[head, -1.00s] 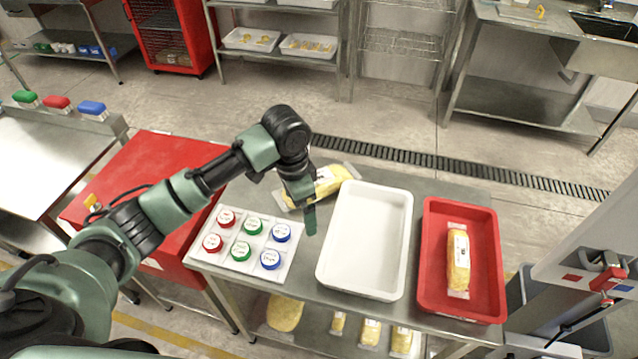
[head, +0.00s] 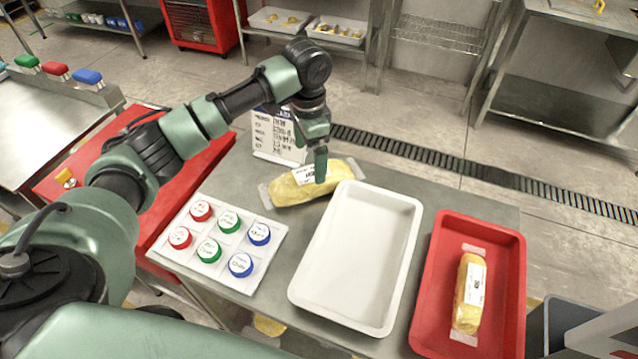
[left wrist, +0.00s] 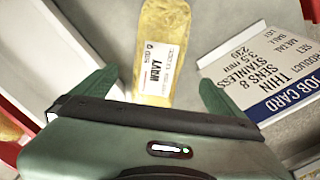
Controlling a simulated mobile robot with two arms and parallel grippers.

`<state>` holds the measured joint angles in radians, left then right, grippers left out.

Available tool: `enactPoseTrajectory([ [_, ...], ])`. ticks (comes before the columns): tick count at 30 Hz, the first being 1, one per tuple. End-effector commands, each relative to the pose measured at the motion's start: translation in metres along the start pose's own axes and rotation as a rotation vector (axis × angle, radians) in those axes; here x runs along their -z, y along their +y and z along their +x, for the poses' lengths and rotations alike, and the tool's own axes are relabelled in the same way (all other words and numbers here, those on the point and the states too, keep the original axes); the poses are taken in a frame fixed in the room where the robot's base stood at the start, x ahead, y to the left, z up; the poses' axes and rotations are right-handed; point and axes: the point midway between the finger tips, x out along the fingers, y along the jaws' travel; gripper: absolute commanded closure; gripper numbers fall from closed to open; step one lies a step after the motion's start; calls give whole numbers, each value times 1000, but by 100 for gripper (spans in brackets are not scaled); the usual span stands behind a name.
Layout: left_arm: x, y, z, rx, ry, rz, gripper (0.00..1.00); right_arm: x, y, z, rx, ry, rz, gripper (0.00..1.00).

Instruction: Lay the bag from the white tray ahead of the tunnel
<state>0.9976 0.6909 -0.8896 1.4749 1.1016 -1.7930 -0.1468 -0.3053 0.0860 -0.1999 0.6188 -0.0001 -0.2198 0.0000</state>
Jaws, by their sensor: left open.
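The white tray (head: 308,283) stands empty on the steel table. A yellow bag with a white label (head: 290,192) lies on the table behind the tray's far left corner, outside the tray. I cannot tell whether it touches the rim. The bag (left wrist: 158,30) also shows in the left wrist view, between and beyond my fingers. My left gripper (head: 320,166) is open and empty, over the bag, with a finger hiding part of it. Both fingers of the left gripper (left wrist: 156,92) show apart in the wrist view. My right gripper and the tunnel are not in view.
A red tray (head: 424,318) holds another yellow bag (head: 469,292) to the right. A white board with red, green and blue round pucks (head: 238,265) lies at the left. A job card (head: 277,136) stands behind the bag. It shows close by in the wrist view (left wrist: 262,72).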

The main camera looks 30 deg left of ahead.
Motion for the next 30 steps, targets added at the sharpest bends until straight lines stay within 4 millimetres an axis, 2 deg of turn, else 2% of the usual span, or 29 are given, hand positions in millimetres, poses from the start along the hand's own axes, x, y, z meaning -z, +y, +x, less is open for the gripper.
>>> enactPoseTrajectory([
  [1, 0, 0, 7, 0, 0, 0, 0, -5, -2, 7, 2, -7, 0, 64],
  [3, 0, 0, 10, -1, 0, 0, 0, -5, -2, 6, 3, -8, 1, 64],
  [10, -1, 1, 33, -2, -2, 0, 0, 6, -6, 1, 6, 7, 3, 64],
  [16, -2, 5, 60, -2, -3, 1, 0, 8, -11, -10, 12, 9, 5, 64],
  [21, -2, 5, 81, -1, 0, 1, 0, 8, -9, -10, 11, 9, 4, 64],
  [29, -2, 5, 84, 1, 1, 1, 0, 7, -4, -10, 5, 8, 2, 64],
  [30, -2, 5, 84, 1, 1, 1, 8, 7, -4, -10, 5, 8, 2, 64],
])
